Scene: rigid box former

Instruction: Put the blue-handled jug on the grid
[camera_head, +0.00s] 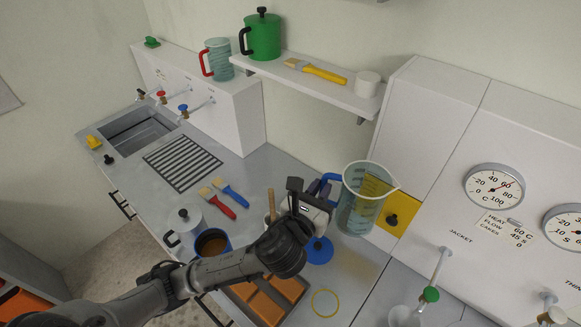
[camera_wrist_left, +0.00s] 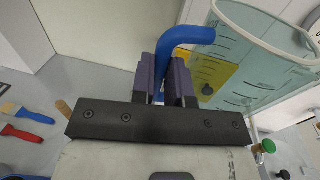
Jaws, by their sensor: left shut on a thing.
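The blue-handled jug (camera_head: 365,198) is clear with measuring marks and stands out in front of the white machine, apparently raised above the counter and roughly upright. My left gripper (camera_head: 318,190) is shut on its blue handle; the left wrist view shows the purple fingers (camera_wrist_left: 166,78) on both sides of the handle (camera_wrist_left: 185,37), with the clear body (camera_wrist_left: 250,60) to the right. The grid (camera_head: 183,162), a dark slatted rack in the counter beside the sink, is empty and lies well left of the jug. My right gripper is not in view.
Red-handled (camera_head: 221,203) and blue-handled (camera_head: 232,190) brushes lie between grid and gripper. The shelf (camera_head: 310,85) above holds a green pot (camera_head: 264,38).

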